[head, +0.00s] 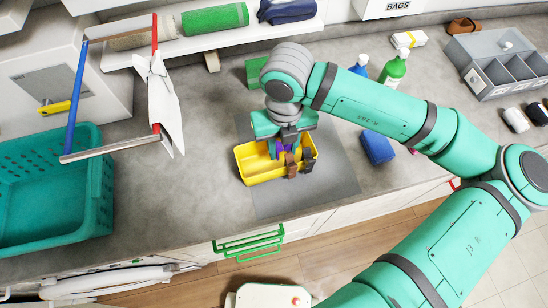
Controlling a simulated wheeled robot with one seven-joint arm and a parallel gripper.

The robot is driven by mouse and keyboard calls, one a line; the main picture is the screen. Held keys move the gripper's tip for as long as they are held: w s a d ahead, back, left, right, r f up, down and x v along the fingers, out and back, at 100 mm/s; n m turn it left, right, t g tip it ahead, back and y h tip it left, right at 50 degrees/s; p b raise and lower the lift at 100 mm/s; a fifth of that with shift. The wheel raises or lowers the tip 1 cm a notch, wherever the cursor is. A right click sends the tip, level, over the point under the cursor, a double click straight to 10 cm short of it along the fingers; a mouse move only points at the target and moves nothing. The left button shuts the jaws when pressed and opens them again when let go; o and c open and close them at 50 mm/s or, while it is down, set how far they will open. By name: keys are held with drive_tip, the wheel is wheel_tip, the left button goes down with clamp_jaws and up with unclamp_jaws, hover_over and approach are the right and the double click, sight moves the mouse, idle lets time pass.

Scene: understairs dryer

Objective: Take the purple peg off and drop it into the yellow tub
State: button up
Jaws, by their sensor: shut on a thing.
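My gripper (298,164) points down over the yellow tub (250,180), its fingers within or just above the tub's opening. It is shut on the purple peg (280,147), which shows only as a small purple patch beside the fingers. The fingers and wrist hide much of the peg and the tub's inside. I cannot tell whether the peg touches the tub floor. The tub stands on a dark grey mat (330,190) on the counter.
A blue block (377,147), a green bottle (393,70) and a grey divided box (490,60) are right. Counter (200,175) left of the mat is clear.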

drive_tip(key=o, duration=1.1)
drive_tip(key=shift+w, duration=0.1)
wheel_tip(320, 180, up, 11)
drive_tip(key=shift+f, duration=0.1)
